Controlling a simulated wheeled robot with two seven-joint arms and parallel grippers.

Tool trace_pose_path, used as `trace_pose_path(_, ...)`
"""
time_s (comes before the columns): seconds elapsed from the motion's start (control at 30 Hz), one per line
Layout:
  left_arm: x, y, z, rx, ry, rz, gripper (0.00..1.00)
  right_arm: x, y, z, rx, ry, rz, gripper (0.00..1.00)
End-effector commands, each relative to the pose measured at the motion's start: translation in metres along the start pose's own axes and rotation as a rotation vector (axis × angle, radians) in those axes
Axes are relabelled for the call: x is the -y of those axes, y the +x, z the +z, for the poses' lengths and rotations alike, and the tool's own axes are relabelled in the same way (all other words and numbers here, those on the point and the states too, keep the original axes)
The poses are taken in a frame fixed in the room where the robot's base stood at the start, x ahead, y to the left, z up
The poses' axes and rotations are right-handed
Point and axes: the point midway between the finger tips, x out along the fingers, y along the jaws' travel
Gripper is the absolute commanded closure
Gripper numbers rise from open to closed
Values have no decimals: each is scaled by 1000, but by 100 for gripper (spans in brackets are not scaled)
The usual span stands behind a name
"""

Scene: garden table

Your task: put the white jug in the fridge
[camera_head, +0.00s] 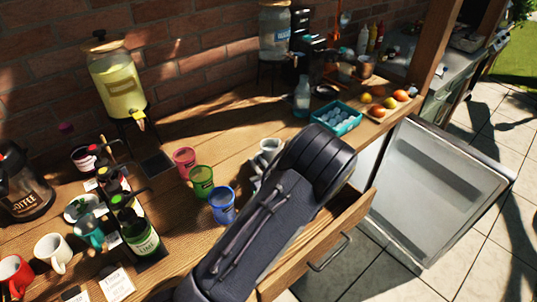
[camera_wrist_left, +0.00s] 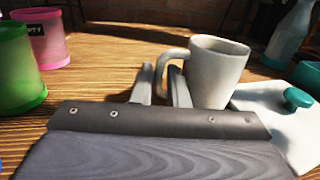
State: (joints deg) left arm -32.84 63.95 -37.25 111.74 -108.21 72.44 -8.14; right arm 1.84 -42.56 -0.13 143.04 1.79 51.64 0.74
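The white jug (camera_wrist_left: 215,72) stands upright on the wooden table, its handle on the left side in the left wrist view. In the head view it shows in part (camera_head: 268,148) behind my left arm. My left gripper (camera_wrist_left: 161,88) is open, its two fingers apart and low near the jug's handle. The handle appears between the fingertips, but I cannot tell whether they touch it. In the head view the fingers (camera_head: 256,183) are mostly hidden by my arm. The fridge door (camera_head: 435,185) stands open at the right; its interior is mostly hidden. My right gripper is out of view.
Pink (camera_head: 184,160), green (camera_head: 201,181) and blue (camera_head: 222,205) cups stand left of my left gripper. A teal egg tray (camera_head: 336,117) and a glass bottle (camera_head: 302,97) stand behind. A white object with a teal knob (camera_wrist_left: 297,98) lies close right of the jug. A drawer (camera_head: 322,252) juts out.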

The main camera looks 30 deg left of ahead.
Motion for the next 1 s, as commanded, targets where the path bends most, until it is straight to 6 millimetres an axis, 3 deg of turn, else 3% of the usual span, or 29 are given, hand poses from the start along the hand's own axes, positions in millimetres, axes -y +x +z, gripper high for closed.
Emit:
trace_pose_path(0.1,-1,18,1,0,1,3,86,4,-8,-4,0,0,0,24)
trace_pose_path(0.23,-1,29,0,0,0,1,86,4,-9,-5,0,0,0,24)
trace_pose_path(0.47,0,30,-1,-1,0,0,86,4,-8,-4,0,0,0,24)
trace_pose_path(0.6,0,30,-1,-1,0,0,100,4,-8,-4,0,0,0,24)
trace_pose_path(1.0,0,30,0,1,-1,0,100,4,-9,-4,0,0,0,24)
